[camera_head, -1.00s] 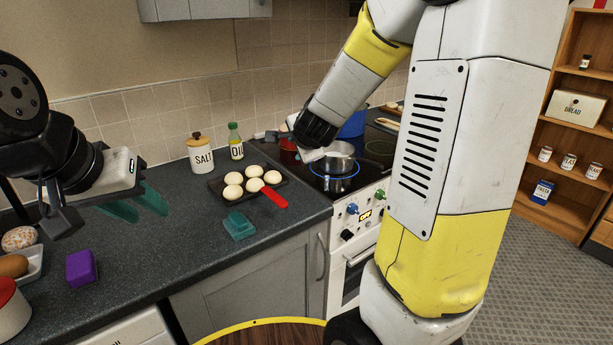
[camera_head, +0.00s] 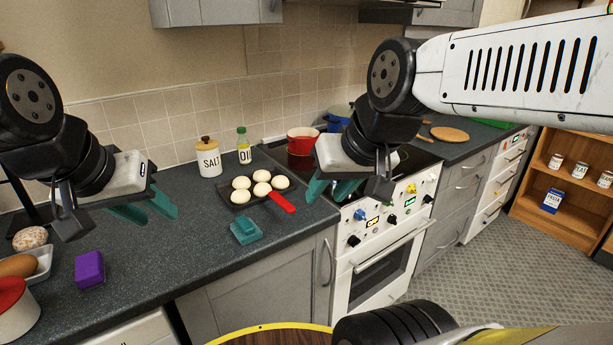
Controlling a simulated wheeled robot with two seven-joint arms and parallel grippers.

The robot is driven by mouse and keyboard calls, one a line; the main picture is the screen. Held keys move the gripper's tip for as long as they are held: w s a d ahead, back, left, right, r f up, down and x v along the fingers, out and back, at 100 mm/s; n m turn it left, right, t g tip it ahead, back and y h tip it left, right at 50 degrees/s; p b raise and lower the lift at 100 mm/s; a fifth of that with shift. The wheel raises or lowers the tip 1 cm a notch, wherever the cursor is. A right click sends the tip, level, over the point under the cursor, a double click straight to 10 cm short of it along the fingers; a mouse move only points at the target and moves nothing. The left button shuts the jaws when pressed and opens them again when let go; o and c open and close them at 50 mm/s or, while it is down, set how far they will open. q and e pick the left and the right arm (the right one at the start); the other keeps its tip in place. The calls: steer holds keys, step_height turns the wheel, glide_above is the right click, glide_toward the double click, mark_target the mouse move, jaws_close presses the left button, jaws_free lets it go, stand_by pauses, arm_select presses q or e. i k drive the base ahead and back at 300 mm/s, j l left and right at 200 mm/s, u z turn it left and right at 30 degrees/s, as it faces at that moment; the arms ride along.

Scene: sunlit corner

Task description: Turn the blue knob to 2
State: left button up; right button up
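The stove (camera_head: 352,288) has other knobs, including a black knob (camera_head: 353,241). A red pot (camera_head: 302,140) stands on the cooktop. A tray of buns with a red handle (camera_head: 282,202), a teal block (camera_head: 245,231) and a purple block (camera_head: 89,269) lie on the counter.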

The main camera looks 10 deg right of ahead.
mark_target(359, 215)
steer(key=l+u, duration=0.15)
steer(key=l, duration=1.25)
steer(key=l+u, duration=0.1)
steer(key=l, duration=1.25)
steer(key=k, duration=0.05)
